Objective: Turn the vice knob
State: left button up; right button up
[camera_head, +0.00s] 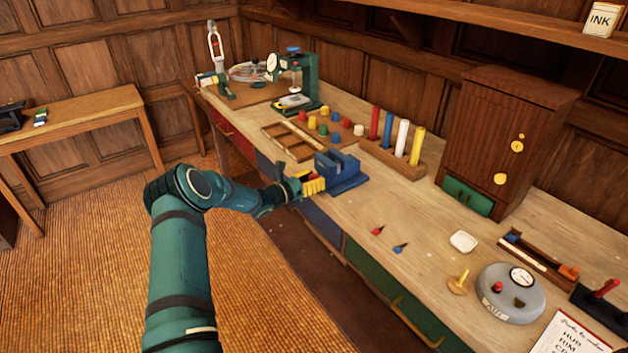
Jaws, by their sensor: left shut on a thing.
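The blue vice (342,172) stands at the front edge of the workbench, near the middle of the view. A yellow ribbed knob (314,186) is at its left side, facing the edge. My left gripper (296,187) reaches in from the left and is shut on the knob. The fingers are small here and partly hidden against the knob, with a little red showing beside it. My right gripper is not in view.
Behind the vice are a wooden divided tray (290,143) and a rack of coloured rods (392,160). Two small darts, red (377,231) and blue (400,248), lie right of it. A wooden cabinet (492,140) and a grey round device (511,296) stand further right.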

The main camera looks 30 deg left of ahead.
pick_arm(q)
jog(key=shift+f+m+b, duration=0.1)
jog(key=shift+m+b, duration=1.15)
jog(key=shift+m, duration=0.25)
jog(key=shift+d+m+b, duration=0.15)
jog(key=shift+m+b, duration=1.25)
jog(key=shift+m, duration=0.5)
jog(key=o, duration=1.2)
jog(key=shift+s, duration=0.1)
jog(key=v, duration=1.2)
